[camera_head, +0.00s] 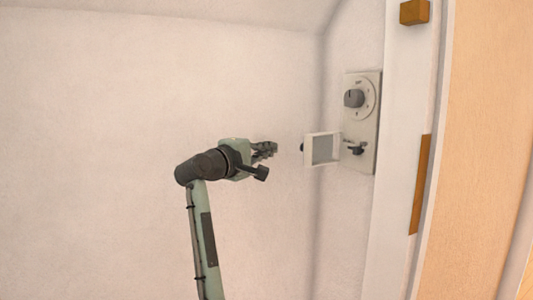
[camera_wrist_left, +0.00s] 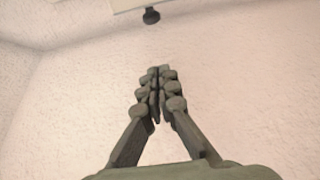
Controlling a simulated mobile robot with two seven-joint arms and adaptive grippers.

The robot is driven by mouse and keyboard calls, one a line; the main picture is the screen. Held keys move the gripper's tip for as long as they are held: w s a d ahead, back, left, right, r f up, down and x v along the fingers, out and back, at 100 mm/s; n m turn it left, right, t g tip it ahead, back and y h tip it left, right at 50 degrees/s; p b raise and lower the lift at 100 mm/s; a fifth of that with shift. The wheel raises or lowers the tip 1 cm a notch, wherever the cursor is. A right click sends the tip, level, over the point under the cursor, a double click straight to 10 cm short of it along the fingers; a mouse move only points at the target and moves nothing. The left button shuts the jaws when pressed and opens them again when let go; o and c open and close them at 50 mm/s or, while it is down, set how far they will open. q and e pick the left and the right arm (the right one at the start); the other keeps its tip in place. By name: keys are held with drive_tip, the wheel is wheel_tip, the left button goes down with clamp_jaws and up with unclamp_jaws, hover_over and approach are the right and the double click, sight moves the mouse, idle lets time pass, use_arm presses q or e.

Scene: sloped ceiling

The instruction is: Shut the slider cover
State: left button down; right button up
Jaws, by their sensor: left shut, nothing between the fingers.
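The slider cover (camera_head: 322,149) is a small white-framed flap with a grey middle. In the head view it stands out to the left from the wall panel (camera_head: 361,122), swung open. A small dark knob (camera_head: 302,147) sits at its left edge. In the left wrist view a dark knob (camera_wrist_left: 151,16) hangs below a pale edge at the top. A dark slider lever (camera_head: 355,149) shows on the panel beside the cover. My left gripper (camera_head: 272,149) is shut and empty, a short gap to the left of the cover. My right gripper is out of view.
The panel also carries a round dial (camera_head: 354,98) above the cover. To its right are a white door frame (camera_head: 393,160) with brass-coloured plates (camera_head: 419,185) and a light wooden surface (camera_head: 485,130). The plain wall to the left is clear.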

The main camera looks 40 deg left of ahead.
sight(280, 146)
use_arm(q)
drive_tip(key=w, duration=0.5)
drive_tip(key=shift+w+a, duration=0.2)
drive_tip(key=shift+a, duration=0.05)
drive_tip(key=shift+s+d, duration=0.2)
drive_tip(key=shift+d, duration=1.75)
